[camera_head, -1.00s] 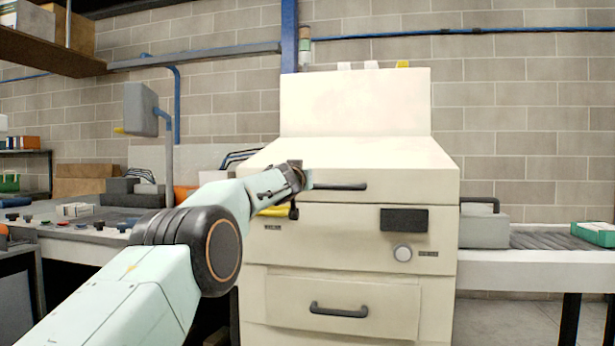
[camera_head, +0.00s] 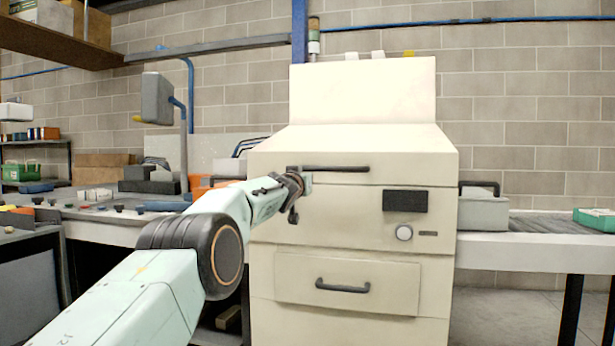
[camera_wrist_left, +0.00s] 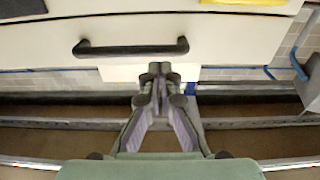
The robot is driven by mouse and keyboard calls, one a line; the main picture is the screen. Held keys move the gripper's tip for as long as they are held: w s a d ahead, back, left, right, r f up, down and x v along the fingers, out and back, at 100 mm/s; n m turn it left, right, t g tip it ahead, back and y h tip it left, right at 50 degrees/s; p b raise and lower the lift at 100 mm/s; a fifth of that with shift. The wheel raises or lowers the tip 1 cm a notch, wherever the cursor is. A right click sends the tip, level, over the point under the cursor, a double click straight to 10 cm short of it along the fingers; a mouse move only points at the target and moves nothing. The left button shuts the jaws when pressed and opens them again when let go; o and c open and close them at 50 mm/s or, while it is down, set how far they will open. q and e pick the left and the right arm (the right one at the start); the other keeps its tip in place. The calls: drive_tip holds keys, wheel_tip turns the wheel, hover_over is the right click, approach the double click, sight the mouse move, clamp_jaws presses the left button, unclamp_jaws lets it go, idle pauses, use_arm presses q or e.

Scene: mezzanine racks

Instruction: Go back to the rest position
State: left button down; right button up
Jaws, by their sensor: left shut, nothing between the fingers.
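My left gripper (camera_head: 294,190) reaches in from the left in the head view, in front of the upper left part of a cream machine cabinet (camera_head: 345,235). In the left wrist view its fingers (camera_wrist_left: 160,78) are shut together with nothing between them. A black bar handle (camera_wrist_left: 130,48) on a cream panel lies just beyond the fingertips in that view, and I see no finger around it. My right gripper is not in view.
A bench (camera_head: 100,228) with small parts stands on the left. A conveyor (camera_head: 535,225) with a grey box (camera_head: 483,212) and a green tray (camera_head: 597,219) runs on the right. A post with a grey box (camera_head: 157,98) stands at the left. Floor shows at lower right.

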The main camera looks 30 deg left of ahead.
use_arm(q)
drive_tip(key=s+d+f+m+g+h, duration=0.15)
drive_tip(key=d+f, duration=0.25)
drive_tip(key=f, duration=0.8)
drive_tip(key=d+f+g+h, duration=0.15)
drive_tip(key=d+f, duration=0.25)
drive_tip(key=f, duration=0.7)
drive_tip(key=s+d+f+g+h+p, duration=0.1)
drive_tip(key=s+d+f, duration=0.25)
drive_tip(key=f, duration=0.35)
drive_tip(key=s+d+f+g+p, duration=0.1)
drive_tip(key=s+d+f, duration=0.1)
drive_tip(key=s+f, duration=0.4)
drive_tip(key=s+d+f+g+p, duration=0.1)
drive_tip(key=s+d+f+g, duration=0.2)
drive_tip(key=s+f, duration=0.5)
drive_tip(key=s+d+f+g+p, duration=0.2)
drive_tip(key=s+f, duration=0.2)
drive_tip(key=s, duration=0.9)
drive_tip(key=s+d+f+g+p, duration=0.1)
drive_tip(key=s+d+f+g, duration=0.3)
drive_tip(key=s, duration=0.6)
drive_tip(key=s+r+g+p, duration=0.2)
drive_tip(key=s+g+p, duration=0.2)
drive_tip(key=s, duration=2)
drive_tip(key=shift+d+r+m+p, duration=0.4)
drive_tip(key=shift+d+m, duration=0.05)
drive_tip(key=shift+s, duration=0.1)
